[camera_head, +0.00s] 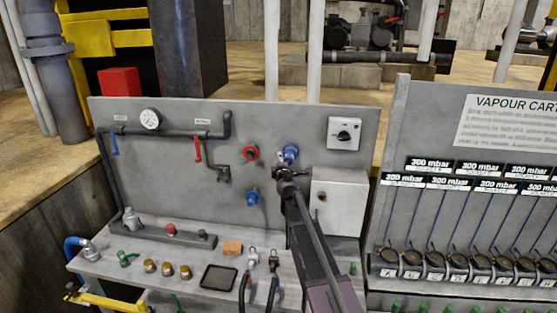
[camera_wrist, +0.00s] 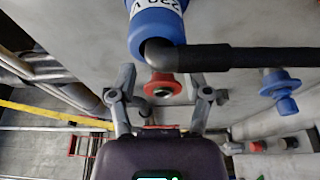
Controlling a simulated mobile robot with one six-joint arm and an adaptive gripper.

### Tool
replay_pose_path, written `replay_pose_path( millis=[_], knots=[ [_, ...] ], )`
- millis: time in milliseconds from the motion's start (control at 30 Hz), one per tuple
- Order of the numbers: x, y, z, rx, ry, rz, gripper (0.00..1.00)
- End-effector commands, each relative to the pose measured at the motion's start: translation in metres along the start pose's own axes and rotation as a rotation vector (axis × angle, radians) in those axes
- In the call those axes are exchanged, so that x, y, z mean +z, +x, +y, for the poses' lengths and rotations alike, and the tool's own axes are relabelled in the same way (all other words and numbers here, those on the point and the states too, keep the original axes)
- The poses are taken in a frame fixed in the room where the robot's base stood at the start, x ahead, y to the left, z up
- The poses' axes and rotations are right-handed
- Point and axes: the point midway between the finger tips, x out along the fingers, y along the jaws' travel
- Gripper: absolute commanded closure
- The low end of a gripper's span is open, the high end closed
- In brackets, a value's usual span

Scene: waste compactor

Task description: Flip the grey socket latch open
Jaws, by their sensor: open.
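A blue socket (camera_head: 290,153) is on the grey panel in the head view, just behind my gripper (camera_head: 286,174). A second blue socket (camera_head: 252,196) sits lower left. In the wrist view a large blue fitting (camera_wrist: 157,28) marked "220 V" is close at the top, with a thick black cylindrical part running right from it. My gripper (camera_wrist: 163,78) is open, its fingers apart and nothing between them. It appears close to the blue fitting; contact cannot be told. A grey latch cannot be made out clearly in either view.
A red round fitting (camera_head: 250,153) is left of my gripper, and a grey box (camera_head: 339,203) is at its right. A switch box (camera_head: 344,133) is above that.

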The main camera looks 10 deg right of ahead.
Motion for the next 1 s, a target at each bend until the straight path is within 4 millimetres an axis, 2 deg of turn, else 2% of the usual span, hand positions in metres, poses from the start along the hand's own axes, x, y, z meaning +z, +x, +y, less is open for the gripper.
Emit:
replay_pose_path(
  millis=[33,200,633,667,867,1000],
  knots=[
    [0.0,0.009,0.0,0.0,0.0,0.0,0.37],
    [0.0,0.022,0.0,0.0,0.0,0.0,0.37],
    [-0.001,0.026,0.0,0.0,0.0,0.001,0.37],
    [-0.001,0.026,0.0,0.0,0.0,0.001,0.4],
    [-0.001,0.026,0.0,0.0,0.0,0.001,1.0],
    [-0.001,0.026,0.0,0.0,0.0,0.001,1.0]
  ],
)
